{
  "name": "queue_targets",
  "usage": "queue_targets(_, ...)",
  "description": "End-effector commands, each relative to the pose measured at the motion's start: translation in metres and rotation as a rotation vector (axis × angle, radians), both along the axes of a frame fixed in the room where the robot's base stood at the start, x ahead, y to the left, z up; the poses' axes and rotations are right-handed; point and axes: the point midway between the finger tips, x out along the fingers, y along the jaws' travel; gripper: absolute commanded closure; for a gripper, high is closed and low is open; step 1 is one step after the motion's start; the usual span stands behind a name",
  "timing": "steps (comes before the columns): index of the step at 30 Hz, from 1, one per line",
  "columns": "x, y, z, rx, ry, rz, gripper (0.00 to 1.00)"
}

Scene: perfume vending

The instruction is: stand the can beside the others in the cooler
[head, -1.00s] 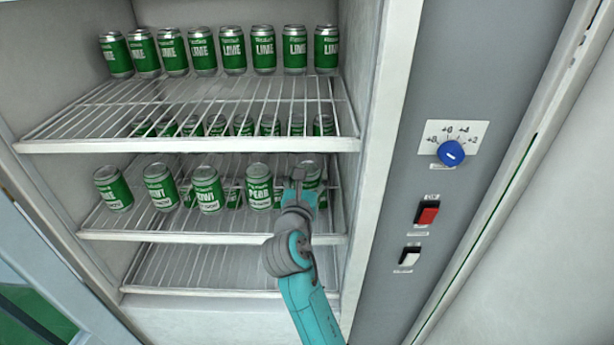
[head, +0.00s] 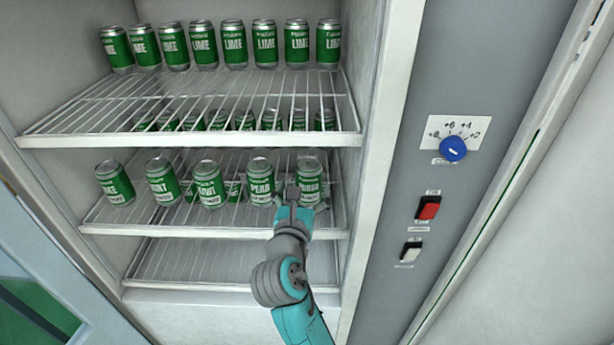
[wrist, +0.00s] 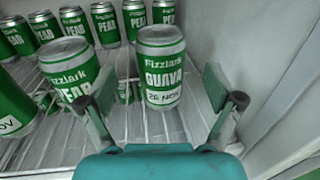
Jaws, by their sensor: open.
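A green and silver guava can (head: 309,182) stands upright at the right end of the front row on the cooler's middle shelf (head: 210,232). It also shows in the wrist view (wrist: 161,68), standing on the wire rack. My gripper (head: 296,200) is in front of this can. In the wrist view my gripper (wrist: 164,105) is open, its two fingers apart on either side of and nearer than the can. A pear can (head: 260,181) stands just left of it; in the wrist view this pear can (wrist: 70,72) is close to the left finger.
More cans stand left along the front row, including a kiwi can (head: 209,184). Pear cans (wrist: 104,24) stand behind. Lime cans (head: 235,45) line the top shelf (head: 190,139). The cooler's right wall (wrist: 250,40) is close to the right finger. The bottom shelf (head: 200,268) is empty.

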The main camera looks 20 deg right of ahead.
Motion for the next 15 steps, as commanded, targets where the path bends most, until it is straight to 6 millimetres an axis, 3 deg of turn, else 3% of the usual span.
queue_targets(6, -0.033, 0.018, -0.001, 0.0, 0.001, 0.003, 0.09)
queue_targets(15, -0.048, 0.024, 0.0, 0.0, 0.001, 0.0, 0.09)
